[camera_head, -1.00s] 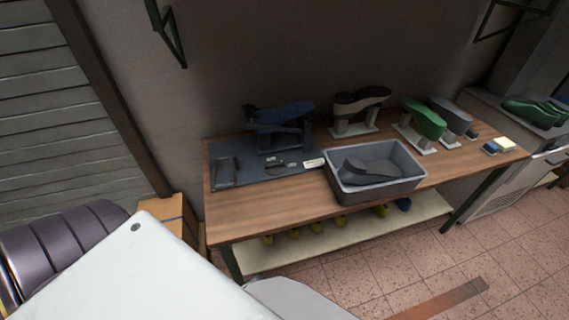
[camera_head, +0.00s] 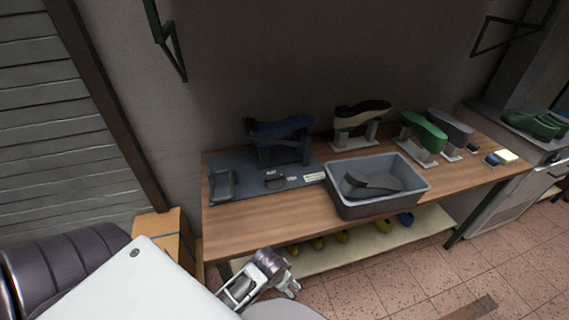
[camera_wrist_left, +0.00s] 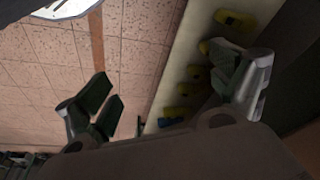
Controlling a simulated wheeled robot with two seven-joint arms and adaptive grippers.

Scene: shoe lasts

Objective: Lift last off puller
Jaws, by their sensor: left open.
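A blue last (camera_head: 281,127) lies on a dark stand (camera_head: 285,152), which looks like the puller, at the back left of the bench. The stand is on a dark mat (camera_head: 236,163). My left gripper (camera_head: 290,284) is low, in front of the bench's front edge and well away from the last. In the left wrist view my left gripper (camera_wrist_left: 170,95) is open, with nothing between its fingers. That view shows floor and shelf, with no last on a stand. My right gripper is not in view.
A grey bin (camera_head: 376,209) with a dark last (camera_head: 372,183) in it stands mid-bench. A black-and-cream last (camera_head: 361,113), a green last (camera_head: 425,131) and a grey last (camera_head: 450,126) stand behind and right. The lower shelf (camera_head: 335,254) holds yellow items. The front-left bench top is clear.

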